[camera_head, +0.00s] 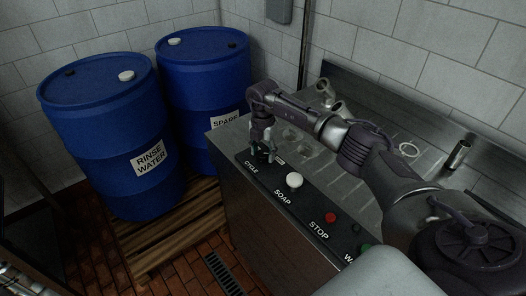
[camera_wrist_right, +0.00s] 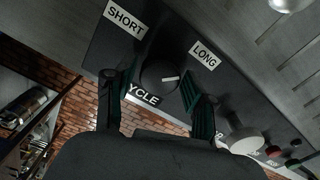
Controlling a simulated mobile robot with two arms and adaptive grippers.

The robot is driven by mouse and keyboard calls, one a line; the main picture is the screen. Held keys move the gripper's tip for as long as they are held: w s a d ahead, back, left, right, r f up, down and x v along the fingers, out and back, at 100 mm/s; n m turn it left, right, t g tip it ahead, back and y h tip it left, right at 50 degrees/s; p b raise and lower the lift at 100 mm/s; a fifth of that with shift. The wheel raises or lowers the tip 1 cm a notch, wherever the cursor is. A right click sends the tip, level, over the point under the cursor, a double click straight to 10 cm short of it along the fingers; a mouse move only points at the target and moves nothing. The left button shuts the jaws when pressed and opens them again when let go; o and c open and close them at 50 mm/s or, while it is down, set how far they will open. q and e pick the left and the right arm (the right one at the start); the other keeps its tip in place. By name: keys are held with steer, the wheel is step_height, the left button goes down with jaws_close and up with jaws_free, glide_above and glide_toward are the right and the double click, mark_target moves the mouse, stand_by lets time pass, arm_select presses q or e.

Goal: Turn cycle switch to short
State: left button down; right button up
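The cycle switch is a round black knob (camera_wrist_right: 158,76) on a dark panel, with a small white mark on its face towards the right. A SHORT label (camera_wrist_right: 125,18) is at the upper left of it and a LONG label (camera_wrist_right: 205,54) at the upper right. My right gripper (camera_wrist_right: 150,88) is open, with one green-black finger on each side of the knob and gaps showing. Whether a fingertip touches it is unclear. In the head view my right gripper (camera_head: 262,146) points down at the CYCLE end of the panel and hides the knob. My left gripper is not in view.
Along the panel (camera_head: 308,208) are a white soap button (camera_head: 294,180), a red stop button (camera_head: 331,217) and a green button (camera_head: 366,247). Blue barrels labelled rinse water (camera_head: 110,125) and spare (camera_head: 203,85) stand on a wooden pallet (camera_head: 165,240) at left. A tiled wall is behind.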

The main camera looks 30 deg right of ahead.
steer(key=c, duration=0.7)
steer(key=shift+n, duration=0.3)
steer(key=n+b, duration=0.2)
steer(key=n, duration=0.1)
steer(key=shift+n, duration=0.3)
steer(key=n+b, duration=0.2)
steer(key=n, duration=0.2)
steer(key=shift+n, duration=0.3)
steer(key=n+b, duration=0.1)
steer(key=n, duration=0.3)
steer(key=shift+b, duration=0.3)
steer(key=shift+r+n+b, duration=0.1)
steer(key=shift+n+b, duration=0.5)
steer(key=shift+n, duration=1.9)
